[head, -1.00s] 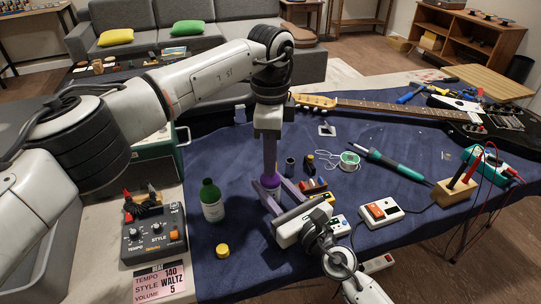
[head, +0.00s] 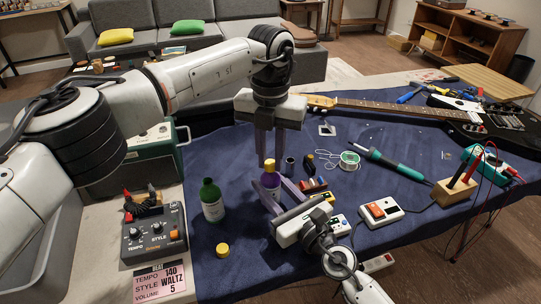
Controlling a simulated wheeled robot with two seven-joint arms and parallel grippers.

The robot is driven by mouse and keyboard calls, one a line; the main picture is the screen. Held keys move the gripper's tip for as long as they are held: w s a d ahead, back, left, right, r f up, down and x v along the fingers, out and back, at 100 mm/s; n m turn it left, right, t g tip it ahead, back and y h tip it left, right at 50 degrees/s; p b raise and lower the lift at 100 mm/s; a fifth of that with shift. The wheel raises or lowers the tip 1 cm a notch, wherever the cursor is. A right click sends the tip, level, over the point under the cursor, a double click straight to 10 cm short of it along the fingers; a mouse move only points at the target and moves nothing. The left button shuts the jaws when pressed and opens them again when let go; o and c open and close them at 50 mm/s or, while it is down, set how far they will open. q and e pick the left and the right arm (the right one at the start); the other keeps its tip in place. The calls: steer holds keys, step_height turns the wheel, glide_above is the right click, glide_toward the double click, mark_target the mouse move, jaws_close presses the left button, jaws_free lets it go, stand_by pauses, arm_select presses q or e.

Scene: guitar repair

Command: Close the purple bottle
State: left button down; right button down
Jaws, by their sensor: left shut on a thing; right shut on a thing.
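The purple bottle (head: 270,181) stands upright near the middle of the blue mat, with a yellow cap (head: 269,165) on its top. My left gripper (head: 270,163) comes down from above and is shut on the yellow cap, one finger on each side. My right gripper (head: 271,190) reaches in low from the front right and is shut on the purple bottle's body. Its fingers partly hide the bottle's lower part. How tightly the cap sits on the neck cannot be told.
A dark tube (head: 290,167), solder spool (head: 349,160) and power switch box (head: 381,212) lie to the right. A pedal (head: 153,235) is at left.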

arm_select(q)
steer(key=m, duration=0.4)
steer(key=shift+m, duration=0.3)
steer(key=m, duration=1.2)
steer(key=shift+m, duration=0.4)
steer(key=m, duration=0.6)
steer(key=c, duration=1.6)
jaws_free()
steer(key=shift+r, duration=2.2)
steer(key=shift+c, duration=0.2)
